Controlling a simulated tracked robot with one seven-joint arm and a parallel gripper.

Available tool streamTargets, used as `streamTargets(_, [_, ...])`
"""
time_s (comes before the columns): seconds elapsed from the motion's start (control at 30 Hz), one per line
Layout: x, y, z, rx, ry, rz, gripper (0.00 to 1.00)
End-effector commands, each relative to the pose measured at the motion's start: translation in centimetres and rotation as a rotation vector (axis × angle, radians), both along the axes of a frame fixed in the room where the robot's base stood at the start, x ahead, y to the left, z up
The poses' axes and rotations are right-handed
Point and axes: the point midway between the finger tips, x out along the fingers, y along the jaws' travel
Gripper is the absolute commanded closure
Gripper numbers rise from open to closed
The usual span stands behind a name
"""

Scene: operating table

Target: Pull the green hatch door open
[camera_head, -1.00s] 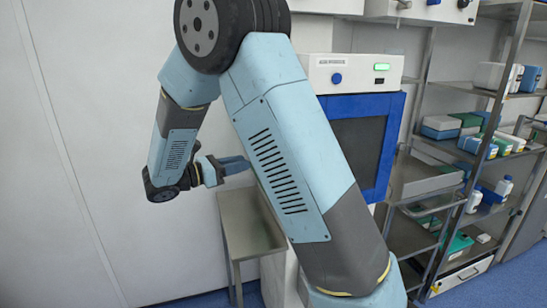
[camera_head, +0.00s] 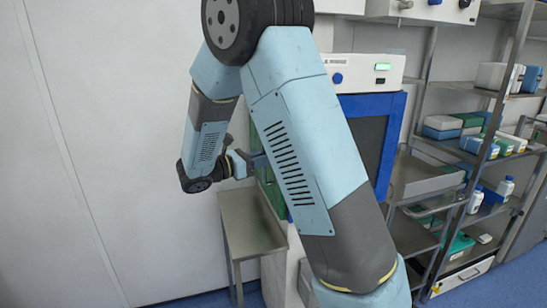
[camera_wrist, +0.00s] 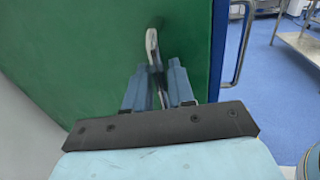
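The green hatch door (camera_wrist: 90,45) fills the left and middle of the wrist view. It lies flush beside the blue frame (camera_wrist: 229,40) at its right edge and looks closed. A thin metal handle (camera_wrist: 152,45) stands out from the door. The fingers of my gripper (camera_wrist: 158,88) lie on both sides of the handle's bar, with little space around it; whether they press on it I cannot tell. In the head view a strip of the green door (camera_head: 272,192) shows left of my arm, and my gripper (camera_head: 254,162) is at it. My arm hides much of the cabinet.
A metal side table (camera_head: 245,225) stands below my gripper. The cabinet's front has a blue-framed dark window (camera_head: 372,140). A metal shelf rack (camera_head: 450,150) with boxes and bottles stands at the right. The floor left of the side table is clear.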

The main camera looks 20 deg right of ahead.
Motion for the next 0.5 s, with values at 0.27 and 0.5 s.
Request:
streamTargets(0.27, [0.02, -0.02, 0.0, 0.0, 0.0, 0.0, 1.0])
streamTargets(0.5, [0.05, -0.03, 0.01, 0.0, -0.001, 0.0, 1.0])
